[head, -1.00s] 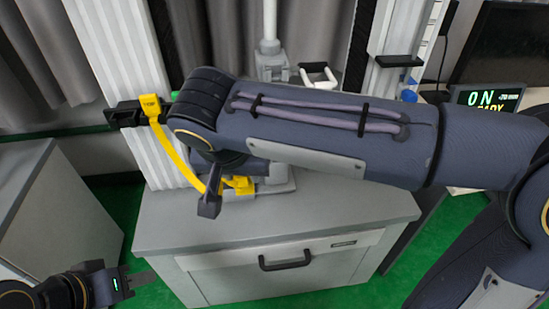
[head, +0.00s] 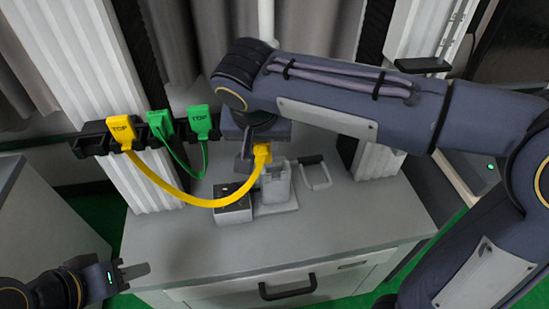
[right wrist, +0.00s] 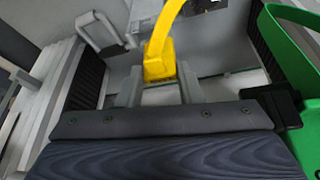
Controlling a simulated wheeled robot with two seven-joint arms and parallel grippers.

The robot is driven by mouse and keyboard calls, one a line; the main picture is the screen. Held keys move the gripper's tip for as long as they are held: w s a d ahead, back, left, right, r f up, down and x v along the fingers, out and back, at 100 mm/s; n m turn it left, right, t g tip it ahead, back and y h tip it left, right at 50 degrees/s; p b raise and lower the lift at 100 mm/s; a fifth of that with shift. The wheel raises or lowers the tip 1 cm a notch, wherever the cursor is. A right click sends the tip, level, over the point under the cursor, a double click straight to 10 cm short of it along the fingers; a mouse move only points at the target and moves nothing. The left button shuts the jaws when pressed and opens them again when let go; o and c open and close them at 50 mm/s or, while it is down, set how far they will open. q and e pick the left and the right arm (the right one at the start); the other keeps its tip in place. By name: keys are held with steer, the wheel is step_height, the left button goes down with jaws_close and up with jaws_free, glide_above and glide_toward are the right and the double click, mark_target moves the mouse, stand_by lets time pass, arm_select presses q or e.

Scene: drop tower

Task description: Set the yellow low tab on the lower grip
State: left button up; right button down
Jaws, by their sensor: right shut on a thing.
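The yellow low tab (head: 262,152) is at the lower end of a yellow strap (head: 205,200); it also shows in the right wrist view (right wrist: 158,66). My right gripper (head: 254,160) is shut on this tab, beside the top of the grey upright fixture (head: 275,186) that appears to be the lower grip. I cannot tell whether the tab touches it. The strap's other end, the yellow TOP tab (head: 121,130), sits in the black rack. My left gripper (head: 135,270) is low at the left, away from the fixture; its finger opening is unclear.
Two green TOP tabs (head: 160,122) (head: 200,120) hang in the black rack (head: 90,142), joined by a green strap. A small dark-topped box (head: 233,204) and a white handle (head: 316,172) flank the fixture. The grey cabinet top (head: 340,225) is clear in front.

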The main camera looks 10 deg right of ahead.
steer(key=x, duration=0.3)
steer(key=d+b+x, duration=0.1)
steer(key=x, duration=0.2)
steer(key=d+x, duration=0.1)
steer(key=x, duration=0.3)
steer(key=shift+d+r+b, duration=0.1)
steer(key=shift+b, duration=0.3)
steer(key=c, duration=1)
jaws_free()
steer(key=shift+r, duration=0.1)
steer(key=p+v, duration=0.2)
steer(key=v, duration=1)
steer(key=s+d+f+y, duration=0.3)
steer(key=s+d+f, duration=0.2)
steer(key=s+d, duration=0.5)
steer(key=s+d+f+t+y, duration=0.1)
steer(key=s+d+f+y, duration=0.1)
steer(key=s+f, duration=0.4)
steer(key=shift+s+d+n, duration=0.4)
steer(key=shift+s, duration=0.25)
